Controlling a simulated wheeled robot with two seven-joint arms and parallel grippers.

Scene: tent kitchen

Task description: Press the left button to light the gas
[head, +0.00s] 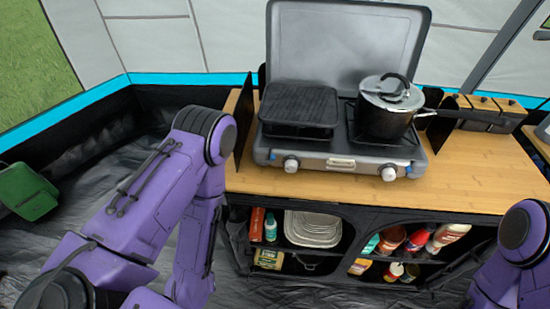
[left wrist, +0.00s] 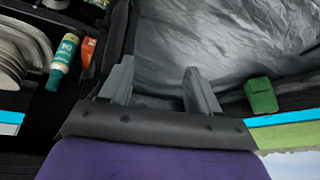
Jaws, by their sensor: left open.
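The grey camping stove (head: 340,152) stands on the wooden counter with its lid up. Its front has a left knob (head: 291,164), a right knob (head: 389,172) and small blue marks near both ends; the left blue mark (head: 272,156) is beside the left knob. No flame shows. My left arm reaches in from the left, and its hand is not visible in the head view. In the left wrist view my left gripper (left wrist: 160,82) is open and empty, low over the dark floor sheet beside the shelves. Only a right arm link shows; its gripper is out of view.
A black griddle (head: 301,106) and a lidded pot (head: 386,108) sit on the stove. A dark side panel (head: 244,122) stands left of it. The shelves below hold plates (head: 313,228) and bottles. A green box (head: 27,191) lies on the floor at left.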

